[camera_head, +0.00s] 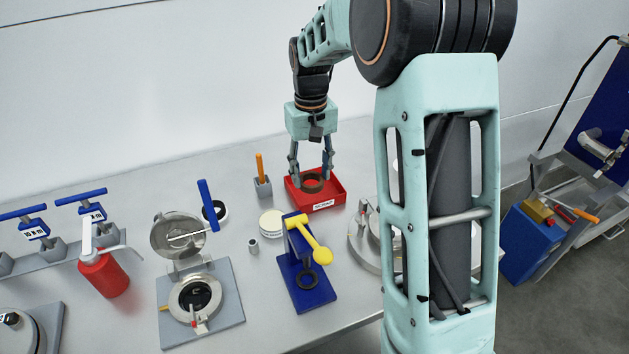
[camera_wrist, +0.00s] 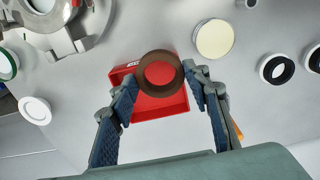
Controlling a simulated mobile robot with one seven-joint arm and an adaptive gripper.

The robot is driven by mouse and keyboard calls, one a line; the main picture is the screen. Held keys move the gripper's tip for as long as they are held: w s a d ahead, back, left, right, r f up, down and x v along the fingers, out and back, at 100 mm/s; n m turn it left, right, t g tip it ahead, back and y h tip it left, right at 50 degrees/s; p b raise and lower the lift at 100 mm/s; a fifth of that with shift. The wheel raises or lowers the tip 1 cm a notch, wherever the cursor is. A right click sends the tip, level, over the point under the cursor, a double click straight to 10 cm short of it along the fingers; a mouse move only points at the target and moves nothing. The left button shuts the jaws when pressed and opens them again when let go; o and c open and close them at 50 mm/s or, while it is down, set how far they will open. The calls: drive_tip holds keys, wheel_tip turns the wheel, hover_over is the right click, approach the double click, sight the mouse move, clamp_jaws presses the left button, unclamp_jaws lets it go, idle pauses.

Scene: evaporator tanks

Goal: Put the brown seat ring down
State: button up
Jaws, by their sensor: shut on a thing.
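The brown seat ring (camera_head: 312,191) is held flat between the fingertips of my gripper (camera_head: 312,181). In the wrist view the ring (camera_wrist: 160,54) sits between the two blue-padded fingers of my gripper (camera_wrist: 160,74), one on each side of its outer edge. The ring is over the red tray (camera_head: 337,198), which has a white label on its front wall. In the wrist view the tray (camera_wrist: 172,107) shows through the ring's hole and around it. I cannot tell whether the ring touches the tray floor.
An orange-handled tool in a grey holder (camera_head: 262,187) stands just left of the tray. Pale discs (camera_head: 271,223) and a blue stand with a yellow lever (camera_head: 305,268) are in front. An open-lidded round fitting (camera_head: 197,298) is at front left. Bare table lies behind the tray.

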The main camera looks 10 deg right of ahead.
sight(315, 173)
drive_tip(key=w+f, duration=0.2)
drive_tip(key=w+d+f+p, duration=0.1)
drive_tip(key=w+f, duration=0.1)
drive_tip(key=w, duration=0.1)
drive_tip(key=w+d+f, duration=0.1)
drive_tip(key=w+f, duration=0.1)
drive_tip(key=f, duration=0.1)
drive_tip(key=shift+w+d+p, duration=0.1)
drive_tip(key=shift+w+p, duration=0.1)
drive_tip(key=shift+p, duration=0.15)
drive_tip(key=shift+f, duration=1.65)
drive_tip(key=shift+f, duration=0.2)
drive_tip(key=o, duration=1.1)
drive_tip(key=shift+r, duration=0.15)
wheel_tip(315, 173, up, 12)
drive_tip(key=shift+r+b, duration=0.1)
drive_tip(key=shift+b, duration=0.3)
